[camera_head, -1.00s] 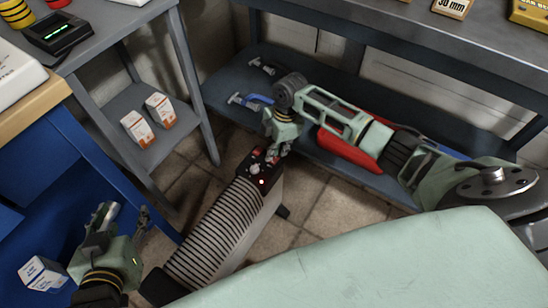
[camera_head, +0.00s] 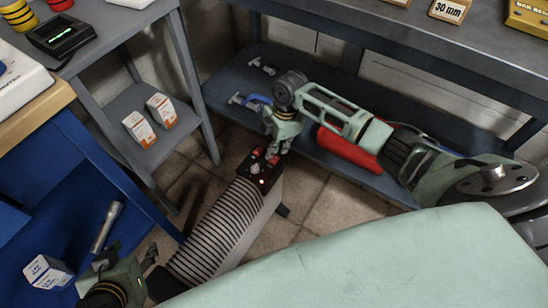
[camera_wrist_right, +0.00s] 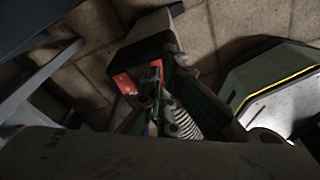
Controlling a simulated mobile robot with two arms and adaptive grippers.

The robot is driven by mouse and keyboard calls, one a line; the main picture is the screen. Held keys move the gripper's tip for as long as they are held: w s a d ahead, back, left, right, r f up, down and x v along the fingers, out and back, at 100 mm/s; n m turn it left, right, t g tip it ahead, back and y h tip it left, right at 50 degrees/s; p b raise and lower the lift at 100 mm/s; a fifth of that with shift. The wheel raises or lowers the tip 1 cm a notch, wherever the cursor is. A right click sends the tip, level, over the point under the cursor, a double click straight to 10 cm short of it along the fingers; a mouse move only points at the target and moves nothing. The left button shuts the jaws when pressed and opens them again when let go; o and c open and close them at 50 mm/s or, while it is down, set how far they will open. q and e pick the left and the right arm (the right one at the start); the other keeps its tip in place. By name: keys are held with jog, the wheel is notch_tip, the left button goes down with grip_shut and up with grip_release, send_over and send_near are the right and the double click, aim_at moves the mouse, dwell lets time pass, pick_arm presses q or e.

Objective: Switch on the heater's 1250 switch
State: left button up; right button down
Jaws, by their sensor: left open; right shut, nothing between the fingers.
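The heater (camera_head: 215,235) stands on the tiled floor, a grey ribbed body with a dark control panel (camera_head: 262,182) at its far end. The panel carries red switches (camera_head: 256,153), a light round knob (camera_head: 256,169) and a small lit red light. The switch labels cannot be read. My right gripper (camera_head: 274,152) is shut and empty, its tips at the panel beside the right-hand red switch; contact cannot be told. In the right wrist view, the gripper (camera_wrist_right: 165,75) partly covers the panel and red switches (camera_wrist_right: 125,83). My left gripper (camera_head: 128,262) is open and empty at lower left.
A flashlight (camera_head: 107,226) and a white box (camera_head: 47,271) lie on the blue surface at left. Two small boxes (camera_head: 137,129) stand on the grey side shelf. The workbench's lower shelf (camera_head: 225,92) holds clamps and a red object (camera_head: 345,148) behind my right arm.

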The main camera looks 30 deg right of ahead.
aim_at(276, 157)
jog(key=shift+r, duration=0.25)
pick_arm(q)
jog(key=shift+s+a+f+g+y+p, duration=0.55)
jog(key=shift+s+a+g+p, duration=1.3)
jog(key=shift+s, duration=2.3)
pick_arm(e)
jog(key=shift+r+b, duration=0.3)
jog(key=shift+r, duration=0.95)
jog(key=shift+r+p, duration=0.55)
jog(key=shift+p, duration=0.15)
pick_arm(q)
jog(key=shift+g, duration=0.55)
jog(key=shift+s+d+p+x, duration=0.15)
jog(key=shift+d+p+x, duration=0.05)
jog(key=shift+x, duration=1.05)
jog(key=shift+s+d+p+x, duration=0.15)
jog(key=shift+d+x, duration=0.1)
jog(key=shift+x, duration=1)
jog(key=shift+s+d+p+x, duration=0.1)
jog(key=shift+d+p+x, duration=0.1)
jog(key=shift+x, duration=1.05)
pick_arm(e)
jog(key=shift+r, duration=0.45)
pick_arm(q)
jog(key=shift+f, duration=0.1)
